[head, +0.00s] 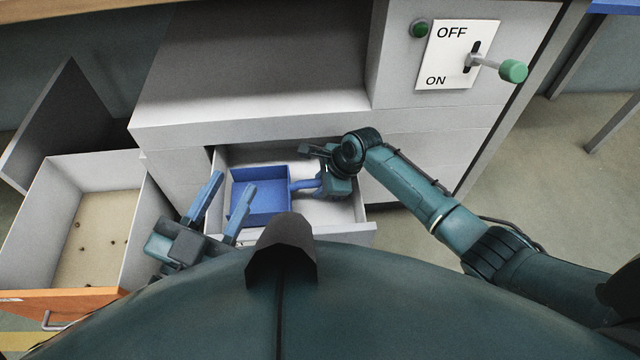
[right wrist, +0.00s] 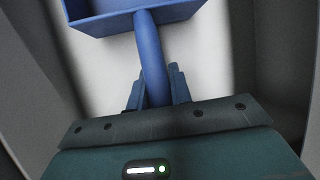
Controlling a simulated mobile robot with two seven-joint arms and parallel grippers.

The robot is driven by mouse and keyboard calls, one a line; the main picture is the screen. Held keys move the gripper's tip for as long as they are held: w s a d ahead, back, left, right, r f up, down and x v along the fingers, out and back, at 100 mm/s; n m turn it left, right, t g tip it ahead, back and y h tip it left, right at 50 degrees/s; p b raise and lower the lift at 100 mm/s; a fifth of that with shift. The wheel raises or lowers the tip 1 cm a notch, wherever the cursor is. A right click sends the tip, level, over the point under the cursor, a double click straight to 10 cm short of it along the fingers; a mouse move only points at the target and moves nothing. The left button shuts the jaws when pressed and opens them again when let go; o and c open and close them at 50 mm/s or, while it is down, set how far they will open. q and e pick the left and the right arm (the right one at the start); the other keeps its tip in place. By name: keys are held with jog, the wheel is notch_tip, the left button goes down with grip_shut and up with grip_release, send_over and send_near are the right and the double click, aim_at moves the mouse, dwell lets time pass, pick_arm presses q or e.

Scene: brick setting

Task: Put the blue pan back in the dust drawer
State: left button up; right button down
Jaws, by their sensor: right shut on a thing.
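The blue pan (head: 262,205) is inside the open dust drawer (head: 345,213), toward its left part, with its handle pointing right. My right gripper (head: 312,182) is shut on the pan's handle, inside the drawer. In the right wrist view the handle (right wrist: 152,62) runs up between the two fingers (right wrist: 155,90) to the pan's body (right wrist: 130,15) at the top. I cannot tell whether the pan rests on the drawer floor. My left gripper (head: 222,205) is open and empty at the drawer's left front, its fingers pointing up; one finger overlaps the pan's edge in the picture.
A large open bin (head: 150,215) with an orange front and small dark bits inside stands at the left. The grey cabinet (head: 270,125) is above the drawer. An ON/OFF switch panel with a green-knobbed lever (head: 512,71) is at the upper right.

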jog(key=shift+f, duration=0.55)
jog(key=c, duration=1.2)
grip_release()
